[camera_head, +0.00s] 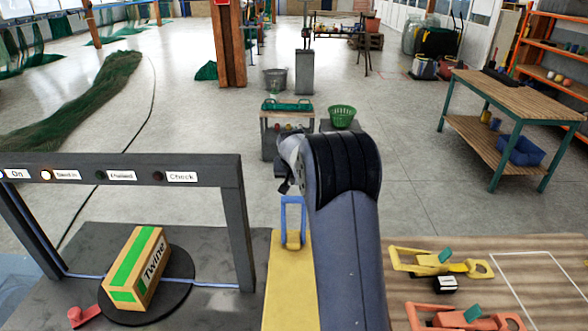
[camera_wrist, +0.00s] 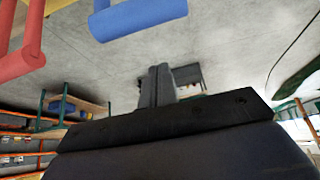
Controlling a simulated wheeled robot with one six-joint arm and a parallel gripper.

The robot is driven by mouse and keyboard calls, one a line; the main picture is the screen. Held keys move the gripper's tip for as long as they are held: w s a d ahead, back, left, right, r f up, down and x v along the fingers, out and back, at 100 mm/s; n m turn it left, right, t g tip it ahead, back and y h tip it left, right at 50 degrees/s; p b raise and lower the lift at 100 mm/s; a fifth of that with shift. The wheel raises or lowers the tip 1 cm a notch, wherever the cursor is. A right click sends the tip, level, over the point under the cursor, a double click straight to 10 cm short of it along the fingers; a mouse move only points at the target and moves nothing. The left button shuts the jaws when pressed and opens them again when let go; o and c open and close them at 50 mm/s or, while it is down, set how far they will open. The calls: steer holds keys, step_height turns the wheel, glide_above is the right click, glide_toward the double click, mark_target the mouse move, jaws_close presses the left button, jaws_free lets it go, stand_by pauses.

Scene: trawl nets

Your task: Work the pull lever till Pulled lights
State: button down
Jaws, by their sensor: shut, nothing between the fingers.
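A dark frame (camera_head: 120,165) carries label plates and small lamps. The lamp by "Band in" (camera_head: 46,175) glows; the lamps by Pulled (camera_head: 100,175) and Check (camera_head: 157,176) look dark. A Twine box (camera_head: 138,268) stands on a round black plate (camera_head: 177,296) under the frame. A blue looped handle (camera_head: 292,220) stands up from a yellow panel (camera_head: 284,285). In the wrist view a blue bar (camera_wrist: 138,15) and a red bar (camera_wrist: 25,52) show at the top, apart from my gripper (camera_wrist: 157,80), which is shut and empty. The arm hides my gripper in the head view.
A red lever (camera_head: 84,315) lies at the front left. Yellow (camera_head: 440,264) and orange (camera_head: 465,318) hand tools lie on the wooden bench at right. A blue strap (camera_head: 215,285) crosses under the frame. The floor beyond is mostly clear.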

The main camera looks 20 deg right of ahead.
steer(key=s, duration=0.1)
steer(key=s+a, duration=0.1)
steer(key=s+f+p, duration=0.1)
steer(key=shift+s+a, duration=0.25)
steer(key=shift+s+f+b, duration=0.1)
steer(key=shift+b, duration=0.4)
